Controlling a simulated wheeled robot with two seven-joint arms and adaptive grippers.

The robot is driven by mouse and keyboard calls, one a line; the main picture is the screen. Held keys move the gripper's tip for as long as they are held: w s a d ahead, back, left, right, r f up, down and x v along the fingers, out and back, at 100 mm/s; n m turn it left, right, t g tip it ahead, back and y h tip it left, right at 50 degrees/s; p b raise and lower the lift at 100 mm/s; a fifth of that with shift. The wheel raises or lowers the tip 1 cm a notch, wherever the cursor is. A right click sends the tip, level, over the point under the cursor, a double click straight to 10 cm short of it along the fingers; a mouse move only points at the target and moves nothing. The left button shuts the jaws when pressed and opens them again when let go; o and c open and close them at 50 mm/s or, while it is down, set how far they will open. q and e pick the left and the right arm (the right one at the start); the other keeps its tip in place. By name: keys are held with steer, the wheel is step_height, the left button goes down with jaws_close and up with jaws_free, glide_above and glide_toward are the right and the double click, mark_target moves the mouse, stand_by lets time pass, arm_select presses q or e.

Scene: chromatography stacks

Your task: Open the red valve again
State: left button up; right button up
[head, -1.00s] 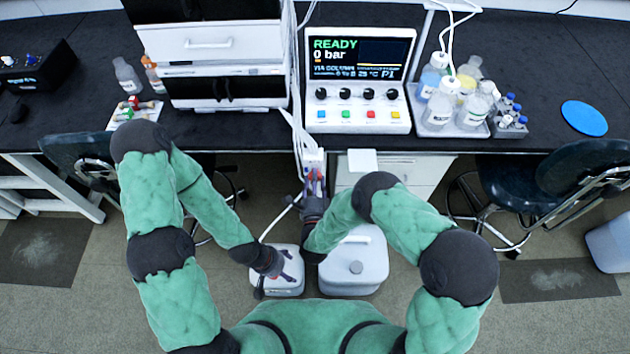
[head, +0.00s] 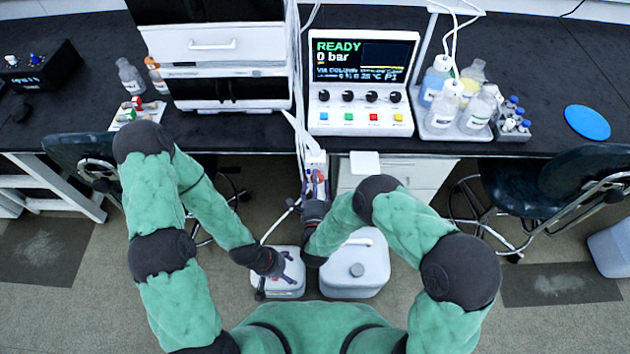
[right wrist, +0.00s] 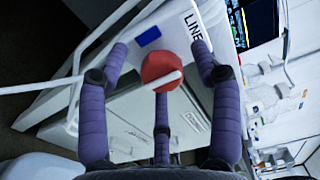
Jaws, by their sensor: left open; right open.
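The red valve (right wrist: 158,67) is a round red knob with a white lever across it, seen in the right wrist view. It is on a white panel (right wrist: 176,22) marked "LINE", with a blue patch (right wrist: 148,36) near it. My right gripper (head: 316,180) is open, at the front of the white unit by the bench edge. In the right wrist view its purple fingers (right wrist: 160,75) spread around the knob, with no clear grip on it. In the head view the gripper hides the knob. My left gripper (head: 284,272) is open and low, over a white container (head: 290,290).
A control box (head: 361,83) reads "READY, 0 bar". White tubing (head: 299,130) hangs close to my right gripper. A second white container (head: 362,275) stands on the floor below. A bottle tray (head: 440,130) and chair (head: 520,180) are at the right.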

steer(key=s, duration=0.7)
steer(key=shift+w, duration=0.1)
stand_by(0.4)
steer(key=s+d+f+n+g+y+p, duration=0.1)
steer(key=d+f+n+g+y+p, duration=0.1)
steer(key=d+f+n+g, duration=0.55)
steer(key=s+d+n+g+y, duration=0.1)
steer(key=s+n+g, duration=0.3)
steer(key=s, duration=0.4)
steer(key=s+d+f+n+g+y+p, duration=0.1)
steer(key=s+n+g, duration=0.3)
steer(key=s, duration=0.5)
steer(key=shift+d+f+g, duration=0.25)
steer(key=shift+d+g, duration=0.25)
steer(key=shift+g, duration=0.55)
